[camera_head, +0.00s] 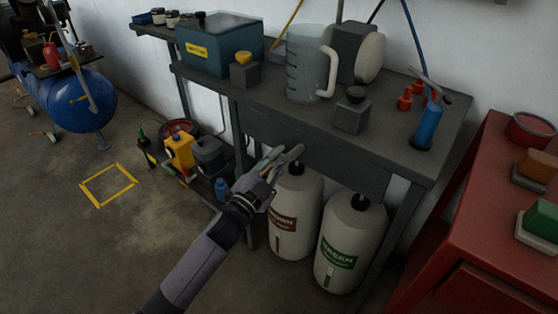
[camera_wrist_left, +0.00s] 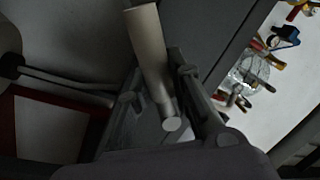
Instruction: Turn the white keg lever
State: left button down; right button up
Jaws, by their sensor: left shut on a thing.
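My left gripper (camera_head: 278,160) is at the bench's front edge, just above and beside the top of the pale keg with a brown label (camera_head: 296,215). In the left wrist view, a pale rod-like lever (camera_wrist_left: 152,60) lies between the fingers of the left gripper (camera_wrist_left: 165,105), which is shut on it. The lever's round end faces the camera; its mount is out of sight. A second pale keg with a green label (camera_head: 340,245) stands to the right under the bench. My right gripper is in neither view.
The grey bench (camera_head: 290,118) overhangs the kegs and carries a clear jug (camera_head: 305,70), a teal box (camera_head: 218,42) and a blue bottle (camera_head: 428,127). A red cabinet (camera_head: 490,230) stands at the right. Open floor (camera_head: 110,240) lies at the left.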

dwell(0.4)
pick_arm(q)
jog(key=c, duration=1.4)
grip_release()
jog(key=shift+c, duration=0.2)
jog(key=shift+s, duration=0.1)
jog(key=v, duration=1.2)
jog(key=shift+r, duration=0.1)
